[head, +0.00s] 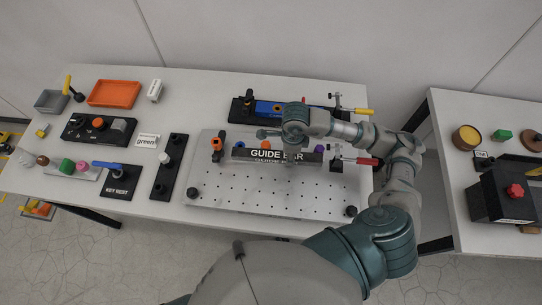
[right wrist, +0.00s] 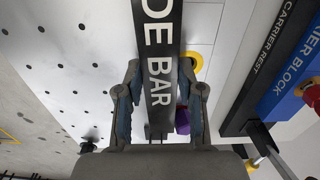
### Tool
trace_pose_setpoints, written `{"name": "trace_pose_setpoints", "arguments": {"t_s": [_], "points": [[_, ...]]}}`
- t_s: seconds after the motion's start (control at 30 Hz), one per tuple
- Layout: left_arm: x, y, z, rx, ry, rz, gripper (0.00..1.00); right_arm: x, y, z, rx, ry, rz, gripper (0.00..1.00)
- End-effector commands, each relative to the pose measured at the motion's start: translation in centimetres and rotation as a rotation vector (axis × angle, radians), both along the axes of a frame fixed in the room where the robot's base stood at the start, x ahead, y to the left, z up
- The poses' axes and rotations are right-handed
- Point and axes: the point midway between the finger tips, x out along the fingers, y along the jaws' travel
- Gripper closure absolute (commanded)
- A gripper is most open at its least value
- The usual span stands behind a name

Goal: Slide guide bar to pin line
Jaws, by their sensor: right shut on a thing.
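The black guide bar (head: 242,154), lettered GUIDE BAR, lies across the upper part of the perforated grey plate (head: 260,195). In the right wrist view the bar (right wrist: 158,40) runs between the fingers of my right gripper (right wrist: 161,75), which is shut on it. An orange knob (head: 238,146) and a purple knob (head: 318,149) stand near the bar's far side. My left gripper is not in view.
Behind the plate is the black carrier rest with a blue block (head: 268,107). A red-handled clamp (head: 366,161) and a yellow-handled clamp (head: 362,111) stand at the right. An orange-topped black stand (head: 217,145) is at the plate's left. The plate's front is clear between corner knobs.

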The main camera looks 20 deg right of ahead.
Motion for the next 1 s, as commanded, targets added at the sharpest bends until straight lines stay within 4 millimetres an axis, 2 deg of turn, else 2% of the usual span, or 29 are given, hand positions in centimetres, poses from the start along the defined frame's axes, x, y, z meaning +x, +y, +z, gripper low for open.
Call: {"name": "trace_pose_setpoints", "arguments": {"t_s": [1.0], "points": [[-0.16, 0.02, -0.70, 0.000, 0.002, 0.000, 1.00, -0.09, 0.62, 0.08, 0.002, -0.004, -0.030, 0.96]]}}
